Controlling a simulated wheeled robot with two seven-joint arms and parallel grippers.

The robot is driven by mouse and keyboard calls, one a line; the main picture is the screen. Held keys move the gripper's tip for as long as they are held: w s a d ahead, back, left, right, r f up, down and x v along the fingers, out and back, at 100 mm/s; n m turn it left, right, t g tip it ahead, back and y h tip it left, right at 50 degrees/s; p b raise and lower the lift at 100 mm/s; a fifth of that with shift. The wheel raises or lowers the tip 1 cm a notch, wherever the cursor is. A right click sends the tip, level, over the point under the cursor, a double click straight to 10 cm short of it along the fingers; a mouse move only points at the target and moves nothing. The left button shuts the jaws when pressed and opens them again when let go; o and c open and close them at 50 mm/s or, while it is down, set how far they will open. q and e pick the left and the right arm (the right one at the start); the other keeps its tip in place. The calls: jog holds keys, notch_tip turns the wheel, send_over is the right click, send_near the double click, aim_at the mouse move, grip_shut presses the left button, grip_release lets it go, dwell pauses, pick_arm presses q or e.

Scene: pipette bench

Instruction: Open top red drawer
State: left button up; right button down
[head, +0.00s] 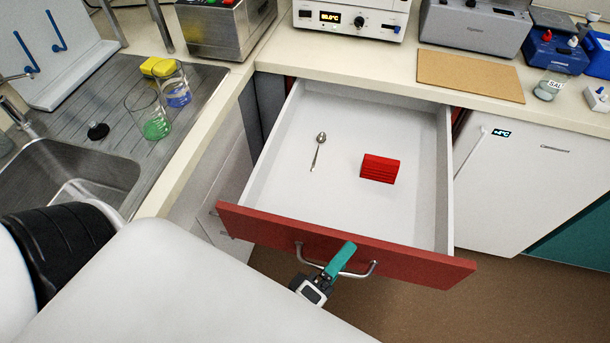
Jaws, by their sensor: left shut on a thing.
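The top red drawer (410,262) is pulled well out from under the bench, with its white inside showing. A spoon (318,150) and a small red block (380,168) lie on its floor. A curved metal handle (356,272) is on its red front. The other finger is mostly hidden. My right gripper is not in the view.
A sink (75,165) with beakers (150,118) on its drainboard is at the left. A brown board (470,76) and lab devices stand on the bench behind. A white fridge door (530,180) is right of the drawer. Brown floor shows in front.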

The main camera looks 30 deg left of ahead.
pick_arm(q)
jog(key=shift+s+a+r+b, duration=0.15)
jog(key=shift+s+a, duration=0.1)
jog(key=shift+s, duration=0.9)
jog(key=shift+s+a+f+b, duration=0.1)
jog(key=shift+s+a, duration=0.15)
jog(key=shift+s, duration=0.85)
jog(key=shift+s+a+r+b, duration=0.15)
jog(key=shift+s+a, duration=0.1)
jog(key=shift+s, duration=0.9)
jog(key=shift+c, duration=1.2)
jog(key=shift+s+f, duration=0.1)
jog(key=shift+s, duration=0.25)
jog(key=shift+c, duration=0.3)
jog(key=shift+s, duration=0.85)
jog(key=c, duration=0.5)
jog(key=shift+s+a+f, duration=0.1)
jog(key=shift+s+f, duration=0.15)
jog(key=shift+s, duration=0.4)
jog(key=shift+c, duration=0.2)
jog(key=shift+c, duration=0.4)
